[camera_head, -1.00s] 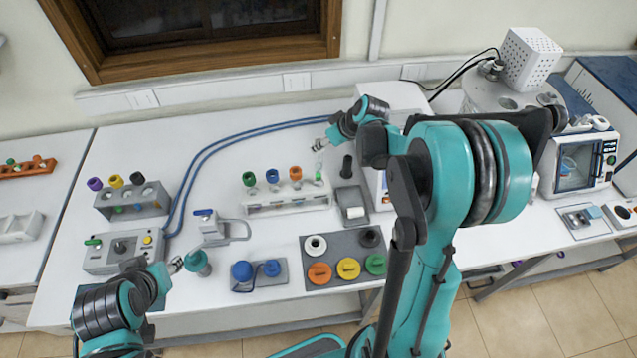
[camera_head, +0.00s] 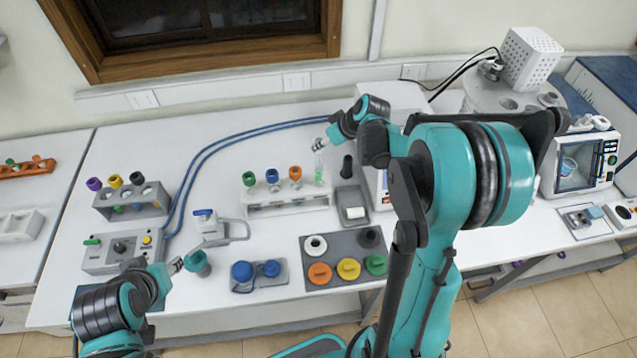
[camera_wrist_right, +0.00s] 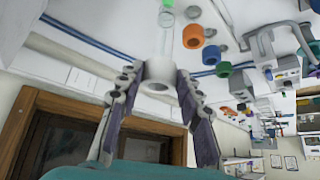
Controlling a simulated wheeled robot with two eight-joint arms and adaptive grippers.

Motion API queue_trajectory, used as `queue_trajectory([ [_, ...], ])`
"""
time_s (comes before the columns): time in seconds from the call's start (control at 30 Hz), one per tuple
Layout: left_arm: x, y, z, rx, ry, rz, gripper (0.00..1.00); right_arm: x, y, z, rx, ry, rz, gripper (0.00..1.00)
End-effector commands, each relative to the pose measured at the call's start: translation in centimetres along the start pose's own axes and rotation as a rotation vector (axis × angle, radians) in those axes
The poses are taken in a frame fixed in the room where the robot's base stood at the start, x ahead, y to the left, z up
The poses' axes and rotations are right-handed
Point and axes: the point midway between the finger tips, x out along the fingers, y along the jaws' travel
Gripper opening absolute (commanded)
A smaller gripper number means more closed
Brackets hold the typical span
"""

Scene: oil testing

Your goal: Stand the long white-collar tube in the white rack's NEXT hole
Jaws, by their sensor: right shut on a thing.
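The long white-collar tube (camera_head: 319,168) is clear with a greenish lower part. It hangs roughly upright at the right end of the white rack (camera_head: 290,206). I cannot tell whether its tip is above the hole or just inside it. My right gripper (camera_head: 318,146) is shut on the tube's top. In the right wrist view the white collar (camera_wrist_right: 159,76) sits between the fingertips, with the glass leading away from them. Tubes with green (camera_head: 249,179), blue (camera_head: 272,176) and orange (camera_head: 295,173) caps stand in the rack. My left gripper (camera_head: 177,266) is beside a teal cup (camera_head: 199,264); its jaws are unclear.
A grey rack with capped tubes (camera_head: 132,203) stands left. A dark tray of coloured rings (camera_head: 335,253) lies in front of the white rack. A black upright piece (camera_head: 347,167) and a grey device (camera_head: 353,203) stand close right of the tube. Blue hoses run behind.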

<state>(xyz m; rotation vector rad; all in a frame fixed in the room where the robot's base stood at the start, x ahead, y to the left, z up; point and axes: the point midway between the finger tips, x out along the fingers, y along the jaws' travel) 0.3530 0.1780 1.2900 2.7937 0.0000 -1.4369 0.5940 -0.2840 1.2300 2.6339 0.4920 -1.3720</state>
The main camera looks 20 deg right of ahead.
Motion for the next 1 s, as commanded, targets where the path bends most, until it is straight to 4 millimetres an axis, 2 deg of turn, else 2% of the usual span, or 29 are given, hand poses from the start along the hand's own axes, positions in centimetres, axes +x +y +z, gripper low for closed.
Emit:
queue_trajectory([
  [1.0, 2.4, 0.0, 1.7, 0.000, 0.000, 0.000, 0.40, 2.5, 0.1, 1.8, 0.000, 0.000, 0.000, 0.00],
])
